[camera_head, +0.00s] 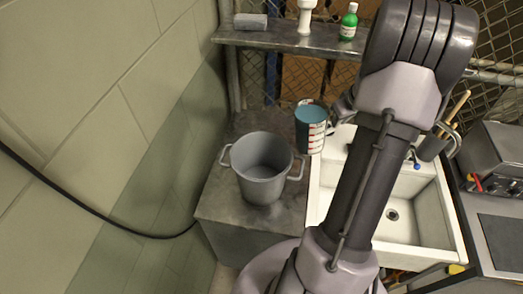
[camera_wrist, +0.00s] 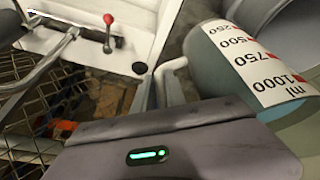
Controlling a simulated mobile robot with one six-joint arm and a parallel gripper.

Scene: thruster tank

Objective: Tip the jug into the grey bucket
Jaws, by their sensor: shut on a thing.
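The jug (camera_head: 311,128) is teal inside with a white measuring scale on its side. It is held up behind and to the right of the grey bucket (camera_head: 262,160), apart from it in the head view. In the wrist view the jug (camera_wrist: 215,60) shows its scale label, with the grey bucket (camera_wrist: 289,20) beyond it. My gripper (camera_wrist: 160,88) is shut on the jug's handle. In the head view my arm hides part of the gripper. The bucket has two side handles and stands upright, its inside looking empty. Any liquid in the jug is hard to tell.
The bucket stands on a grey metal block (camera_head: 220,205), with a white sink (camera_head: 330,190) at its right. A wall is at left.

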